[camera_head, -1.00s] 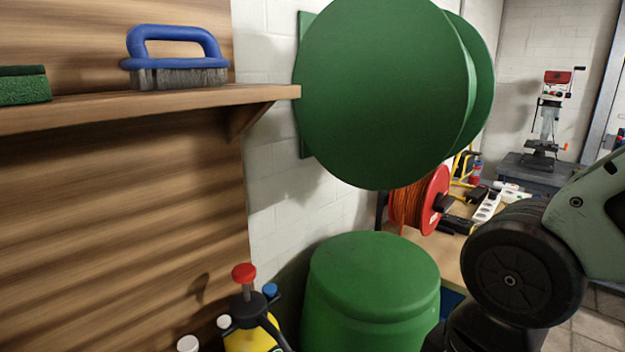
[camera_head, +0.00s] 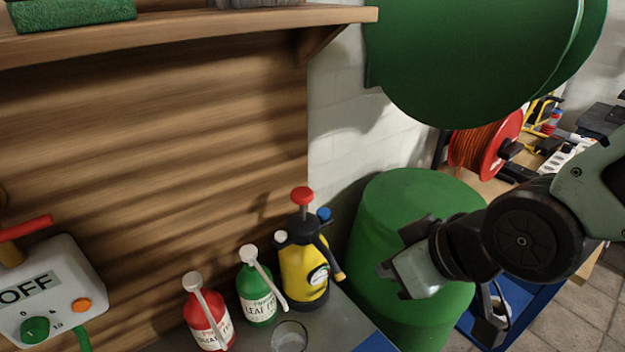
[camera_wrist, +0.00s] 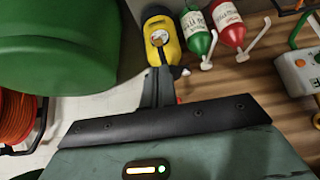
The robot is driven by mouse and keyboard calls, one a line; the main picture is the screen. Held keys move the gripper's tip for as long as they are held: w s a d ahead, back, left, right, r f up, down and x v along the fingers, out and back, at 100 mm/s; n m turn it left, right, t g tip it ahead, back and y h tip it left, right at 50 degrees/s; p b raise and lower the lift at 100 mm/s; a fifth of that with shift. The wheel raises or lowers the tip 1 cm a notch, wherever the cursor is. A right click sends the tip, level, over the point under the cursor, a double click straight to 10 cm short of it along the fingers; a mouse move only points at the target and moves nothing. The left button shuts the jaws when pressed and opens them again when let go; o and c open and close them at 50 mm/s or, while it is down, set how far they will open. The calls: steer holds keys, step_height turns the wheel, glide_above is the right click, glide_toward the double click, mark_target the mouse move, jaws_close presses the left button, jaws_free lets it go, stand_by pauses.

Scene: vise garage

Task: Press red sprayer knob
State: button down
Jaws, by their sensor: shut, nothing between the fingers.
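The yellow sprayer (camera_head: 303,272) stands upright on the grey bench, with a black top.
A green bottle (camera_head: 255,290) and a red bottle (camera_head: 207,315) stand left of the sprayer. A control box (camera_head: 45,290) is farther left. The green bin (camera_head: 400,205) stands behind my gripper. A wooden shelf (camera_head: 190,30) and large green disc (camera_head: 470,60) are above.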

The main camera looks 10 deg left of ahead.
steer(key=w+a+r+t+y+p, duration=0.2)
steer(key=w+a+r+t+y, duration=0.3)
steer(key=w+a+r, duration=0.1)
steer(key=shift+w+a+r+y, duration=0.4)
steer(key=shift+a+r, duration=0.15)
steer(key=shift+r, duration=0.2)
steer(key=p, duration=0.5)
glide_above(302, 195)
steer(key=d, duration=0.2)
step_height(302, 195, down, 2)
steer(key=shift+s+a+f+p, duration=0.1)
steer(key=shift+s+f+p, duration=0.15)
steer(key=shift+f, duration=0.85)
steer(key=shift+s+f+p, duration=0.1)
steer(key=shift+f+p, duration=0.2)
steer(key=shift+f, duration=0.8)
